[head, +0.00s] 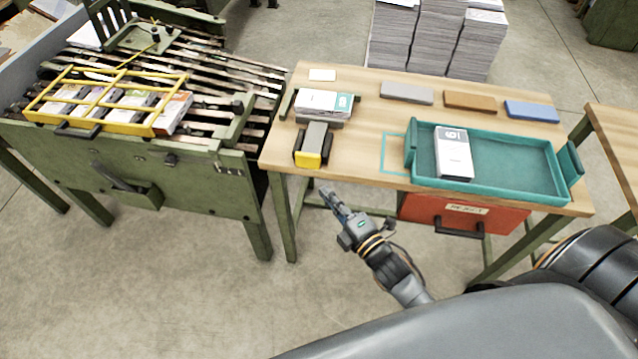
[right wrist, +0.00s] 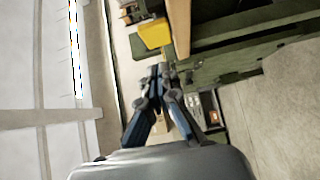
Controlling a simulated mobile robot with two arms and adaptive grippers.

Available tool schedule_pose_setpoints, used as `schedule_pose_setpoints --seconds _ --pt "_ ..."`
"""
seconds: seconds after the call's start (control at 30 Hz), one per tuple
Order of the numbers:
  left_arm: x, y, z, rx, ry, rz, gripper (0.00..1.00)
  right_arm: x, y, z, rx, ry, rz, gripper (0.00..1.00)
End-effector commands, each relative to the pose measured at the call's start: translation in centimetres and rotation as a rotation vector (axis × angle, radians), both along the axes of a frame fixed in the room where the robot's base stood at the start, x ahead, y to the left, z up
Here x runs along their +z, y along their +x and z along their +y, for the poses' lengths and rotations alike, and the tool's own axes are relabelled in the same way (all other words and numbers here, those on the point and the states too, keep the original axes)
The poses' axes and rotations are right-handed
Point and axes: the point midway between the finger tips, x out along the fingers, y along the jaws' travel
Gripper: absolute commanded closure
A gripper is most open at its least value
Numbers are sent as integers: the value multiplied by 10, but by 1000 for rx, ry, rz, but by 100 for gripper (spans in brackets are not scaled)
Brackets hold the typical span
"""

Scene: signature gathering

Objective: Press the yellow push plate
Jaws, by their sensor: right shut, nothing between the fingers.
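The yellow push plate (head: 308,160) is on the front end of a small grey device near the left front edge of the wooden table. In the right wrist view the yellow plate (right wrist: 155,33) shows near the top, beyond the fingertips. My right gripper (head: 328,194) is in front of the table edge, a little below and right of the plate in the head view, apart from it. Its fingers (right wrist: 159,72) are closed together with nothing between them. My left gripper is not in view.
A teal tray (head: 555,190) with a white booklet (head: 453,152) sits right on the table (head: 350,150). A red drawer (head: 462,212) hangs below it. A stack of printed sheets (head: 323,103) lies behind the device. A green slatted machine (head: 180,180) stands left.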

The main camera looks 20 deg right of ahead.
Motion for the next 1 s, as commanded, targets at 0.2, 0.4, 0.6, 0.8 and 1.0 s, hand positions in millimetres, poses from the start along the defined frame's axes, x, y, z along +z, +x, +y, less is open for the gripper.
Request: schedule_pose_setpoints --seconds 0.2,0.4,0.6,0.8,1.0 --pt "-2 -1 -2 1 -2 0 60 0 -22 -4 0 -1 0 100" --pt "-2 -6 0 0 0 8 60 0 -25 -5 0 -1 0 100" --pt "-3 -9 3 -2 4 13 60 0 -25 -5 0 -1 0 100" --pt "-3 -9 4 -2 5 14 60 0 -25 -5 0 0 0 100" --pt "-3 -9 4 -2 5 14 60 0 -25 -5 0 0 0 100"
